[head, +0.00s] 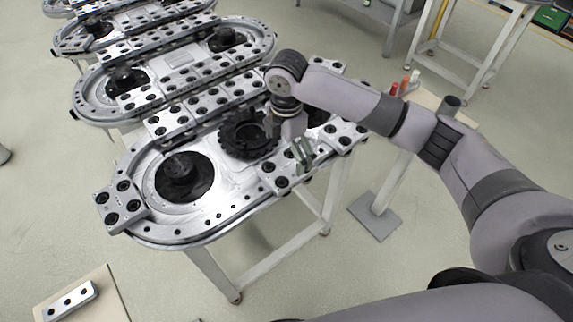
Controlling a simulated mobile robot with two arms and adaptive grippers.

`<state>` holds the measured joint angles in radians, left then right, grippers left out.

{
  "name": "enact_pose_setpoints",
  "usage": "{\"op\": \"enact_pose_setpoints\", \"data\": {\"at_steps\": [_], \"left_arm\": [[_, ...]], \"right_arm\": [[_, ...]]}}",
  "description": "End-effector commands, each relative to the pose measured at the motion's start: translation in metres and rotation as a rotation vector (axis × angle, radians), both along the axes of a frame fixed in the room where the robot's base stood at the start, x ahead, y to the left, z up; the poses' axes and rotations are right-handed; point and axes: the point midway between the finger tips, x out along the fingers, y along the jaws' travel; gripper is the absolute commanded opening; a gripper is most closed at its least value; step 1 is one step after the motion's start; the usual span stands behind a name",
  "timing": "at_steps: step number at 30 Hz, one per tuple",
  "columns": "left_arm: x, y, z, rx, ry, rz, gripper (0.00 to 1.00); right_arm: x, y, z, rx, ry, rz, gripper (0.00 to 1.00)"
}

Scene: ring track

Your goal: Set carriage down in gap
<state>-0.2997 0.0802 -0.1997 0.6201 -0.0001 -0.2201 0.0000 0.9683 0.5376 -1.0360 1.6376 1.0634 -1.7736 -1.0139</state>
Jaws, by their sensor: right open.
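A ring track (215,222) with silvery rails lies on a white-legged stand, nearest me. Several metal carriages with dark round holes sit on it. One carriage (120,206) is at its left end. Another carriage (281,180) sits on the near side, just below and left of my right gripper (303,156). The right gripper points down at the near side of the track. It is open, and I see no carriage lifted in it. Whether its fingertips touch the carriage beside them I cannot tell. The wrist hides part of the track behind it. My left gripper is out of view.
A black toothed wheel (247,135) and a dark round hub (184,176) stand inside the ring. More ring tracks (165,62) lie behind. A small board (108,294) with a metal block (70,301) is at lower left. A post stand with coloured items is at right.

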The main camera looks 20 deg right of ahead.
Motion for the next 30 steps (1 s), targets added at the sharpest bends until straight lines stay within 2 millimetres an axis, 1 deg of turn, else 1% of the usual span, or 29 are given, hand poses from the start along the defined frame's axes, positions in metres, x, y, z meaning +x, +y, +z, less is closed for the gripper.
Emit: {"op": "enact_pose_setpoints", "data": {"at_steps": [1, 4, 7, 10, 15, 30], "left_arm": [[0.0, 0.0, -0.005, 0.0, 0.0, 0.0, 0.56], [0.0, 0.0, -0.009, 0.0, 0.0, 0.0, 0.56], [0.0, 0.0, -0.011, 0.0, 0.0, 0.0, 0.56], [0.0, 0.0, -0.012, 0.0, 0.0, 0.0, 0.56], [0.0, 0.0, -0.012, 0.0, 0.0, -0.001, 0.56], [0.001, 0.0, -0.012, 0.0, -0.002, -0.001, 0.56]], "right_arm": [[0.001, 0.0, 0.009, 0.0, -0.005, 0.001, 1.0], [0.001, 0.0, 0.028, 0.0, -0.004, 0.0, 1.0], [0.001, 0.0, 0.041, 0.001, -0.002, 0.0, 1.0], [0.0, 0.0, 0.049, 0.0, -0.001, 0.0, 1.0], [0.0, 0.0, 0.054, 0.001, 0.001, 0.0, 1.0], [0.0, 0.0, 0.053, 0.0, 0.001, 0.0, 1.0]]}}
